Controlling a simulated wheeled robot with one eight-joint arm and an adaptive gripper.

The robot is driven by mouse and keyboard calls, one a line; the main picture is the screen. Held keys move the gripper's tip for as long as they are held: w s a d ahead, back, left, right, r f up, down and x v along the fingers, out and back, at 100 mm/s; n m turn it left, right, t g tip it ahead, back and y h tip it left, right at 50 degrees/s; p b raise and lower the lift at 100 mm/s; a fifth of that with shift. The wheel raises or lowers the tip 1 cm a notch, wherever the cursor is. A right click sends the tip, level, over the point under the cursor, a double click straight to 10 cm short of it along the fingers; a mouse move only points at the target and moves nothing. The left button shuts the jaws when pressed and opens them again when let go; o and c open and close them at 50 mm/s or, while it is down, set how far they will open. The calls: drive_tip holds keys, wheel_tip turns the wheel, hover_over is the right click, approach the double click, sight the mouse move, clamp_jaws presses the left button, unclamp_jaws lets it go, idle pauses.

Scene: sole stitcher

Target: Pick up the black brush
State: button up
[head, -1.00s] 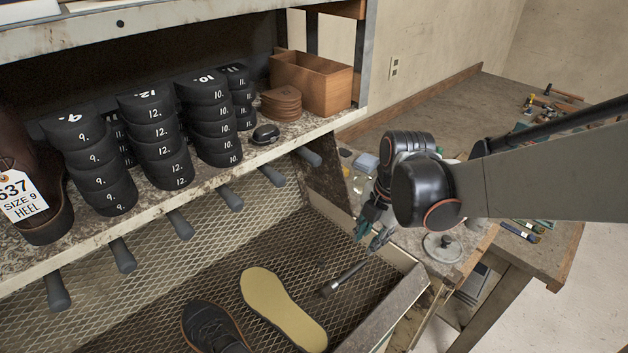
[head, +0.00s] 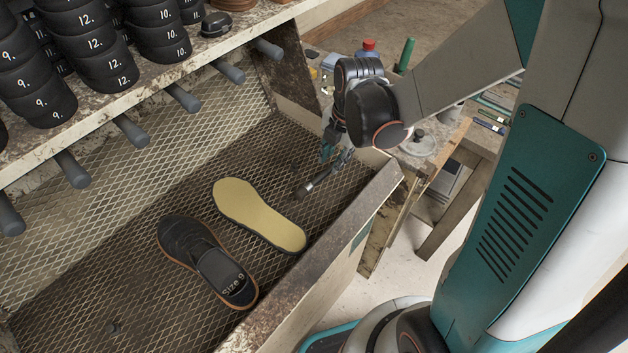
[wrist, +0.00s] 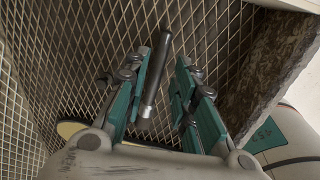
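The black brush (head: 318,183) lies on the mesh floor of the tray, to the right of the tan insole. It has a dark handle and a silvery metal band. In the wrist view the brush (wrist: 156,78) shows between the two green-sided fingers, nearer the left one. My gripper (head: 338,155) is just above the brush's upper-right end in the head view. In the wrist view my gripper (wrist: 162,62) is open, with space beside the brush. Whether a finger touches the brush I cannot tell.
A tan sole (head: 258,214) and a dark shoe (head: 205,258) lie on the mesh left of the brush. The tray's worn front wall (head: 330,262) rises close on the right. Pegs (head: 183,98) stick out below the shelf of black heel stacks (head: 105,62).

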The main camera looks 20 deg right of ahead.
sight(331, 167)
drive_tip(key=f, duration=0.1)
drive_tip(key=f+b, duration=0.1)
drive_tip(key=f, duration=0.1)
drive_tip(key=shift+w+f, duration=0.3)
drive_tip(key=shift+w, duration=0.05)
clamp_jaws()
drive_tip(key=shift+r, duration=0.15)
